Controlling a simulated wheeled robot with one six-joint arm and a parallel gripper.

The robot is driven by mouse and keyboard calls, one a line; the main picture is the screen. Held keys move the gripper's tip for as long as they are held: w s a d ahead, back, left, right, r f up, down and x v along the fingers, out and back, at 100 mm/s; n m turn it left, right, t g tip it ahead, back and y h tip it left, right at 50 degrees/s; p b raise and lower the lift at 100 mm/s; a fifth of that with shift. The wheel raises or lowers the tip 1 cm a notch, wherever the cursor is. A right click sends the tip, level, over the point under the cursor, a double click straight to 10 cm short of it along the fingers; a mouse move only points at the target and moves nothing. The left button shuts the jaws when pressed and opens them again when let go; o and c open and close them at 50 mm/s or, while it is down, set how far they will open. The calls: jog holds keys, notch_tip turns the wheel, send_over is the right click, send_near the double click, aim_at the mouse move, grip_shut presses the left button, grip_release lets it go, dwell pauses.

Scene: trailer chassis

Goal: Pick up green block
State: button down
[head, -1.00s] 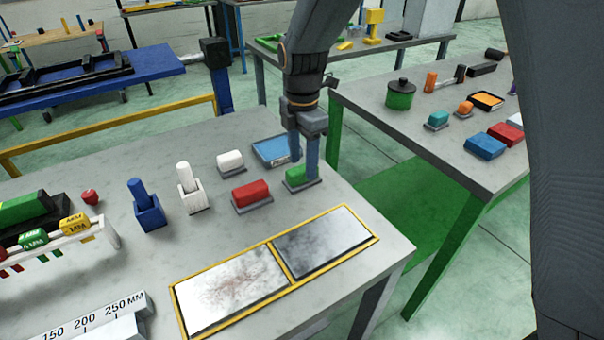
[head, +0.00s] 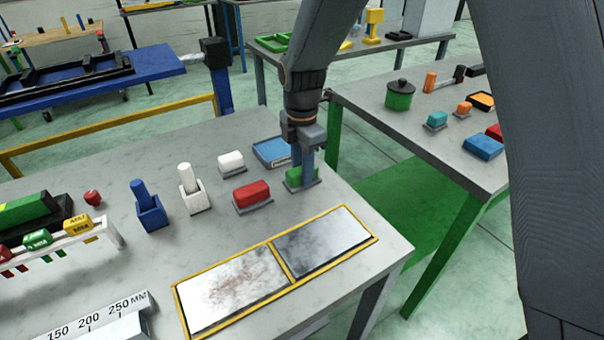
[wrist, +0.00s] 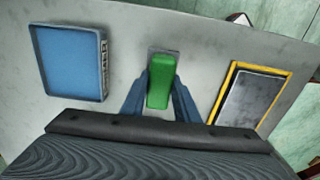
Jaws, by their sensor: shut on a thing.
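The green block (head: 294,177) sits on a small grey base near the right edge of the grey table. In the wrist view, the green block (wrist: 161,82) lies between the two blue fingers. My gripper (head: 304,175) points down at the block from above and is shut on it, with a finger on either side. In the wrist view my gripper (wrist: 160,92) hides none of the block's upper face. The block still appears at its base, and I cannot see any gap under it.
A red block (head: 252,194) and a white block (head: 231,161) sit to the left. A blue tray (head: 270,152) lies just behind my gripper. A yellow-framed plate (head: 325,240) lies in front. Blue and white holders (head: 150,212) stand further left. A second table (head: 430,140) is at right.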

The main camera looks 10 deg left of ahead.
notch_tip(320, 180, up, 10)
jog(key=shift+r+b, duration=0.1)
jog(key=shift+b, duration=1.05)
